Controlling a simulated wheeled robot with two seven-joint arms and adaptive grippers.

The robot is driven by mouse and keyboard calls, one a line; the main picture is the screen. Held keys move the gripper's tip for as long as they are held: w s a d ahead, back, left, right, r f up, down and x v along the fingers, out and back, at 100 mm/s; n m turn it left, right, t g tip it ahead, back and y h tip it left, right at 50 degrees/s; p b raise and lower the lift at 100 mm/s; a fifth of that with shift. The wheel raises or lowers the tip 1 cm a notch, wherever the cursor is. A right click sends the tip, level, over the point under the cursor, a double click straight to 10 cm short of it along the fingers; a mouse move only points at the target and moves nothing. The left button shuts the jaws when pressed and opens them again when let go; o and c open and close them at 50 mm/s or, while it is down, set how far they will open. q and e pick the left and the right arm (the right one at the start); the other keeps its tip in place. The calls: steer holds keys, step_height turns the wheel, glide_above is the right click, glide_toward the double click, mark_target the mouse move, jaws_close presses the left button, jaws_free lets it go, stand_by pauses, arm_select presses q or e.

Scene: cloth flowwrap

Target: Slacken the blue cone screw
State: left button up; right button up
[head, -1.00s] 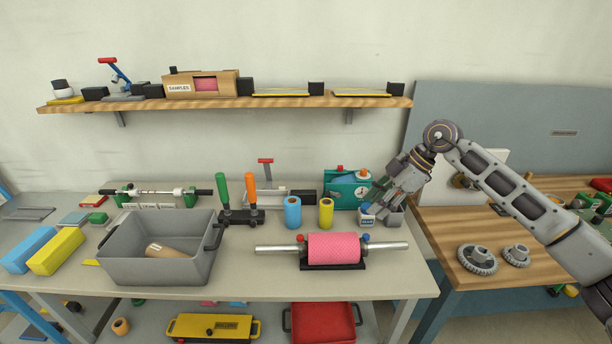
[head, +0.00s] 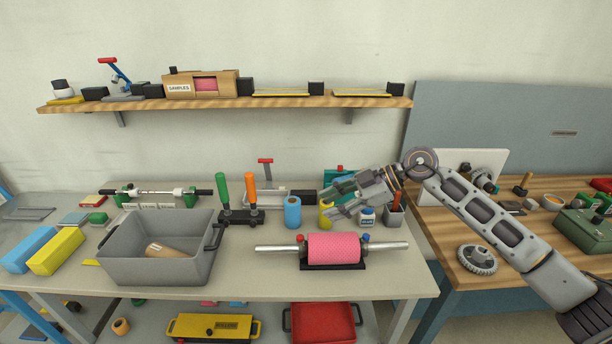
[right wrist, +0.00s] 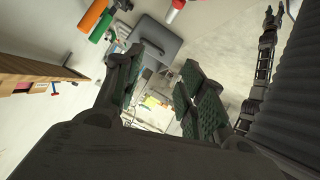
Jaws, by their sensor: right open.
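A pink roll (head: 334,248) sits on a bare metal shaft in a black cradle on the grey table. A small blue knob (head: 365,238), which looks like the blue cone screw, stands at the roll's right end; a red knob (head: 300,238) stands at its left end. My right gripper (head: 332,200) is open and empty, pointing left above the table, behind and above the roll. It also shows in the right wrist view (right wrist: 160,92), with nothing between its fingers. What looks like my left arm shows small at the right of that view; its jaws are unclear.
Blue (head: 292,212) and yellow (head: 326,215) cylinders stand behind the roll, the yellow one partly hidden by my gripper. A grey bin (head: 160,270) is at the left. The front table strip is clear.

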steer(key=s+a+r+m+t+y, duration=0.1)
steer(key=a+r+m+t+y, duration=0.1)
steer(key=a+r+t+y, duration=0.5)
steer(key=shift+r+m+t+y, duration=0.3)
steer(key=shift+r+t+y, duration=0.15)
steer(key=shift+r, duration=0.45)
stand_by(0.4)
stand_by(0.5)
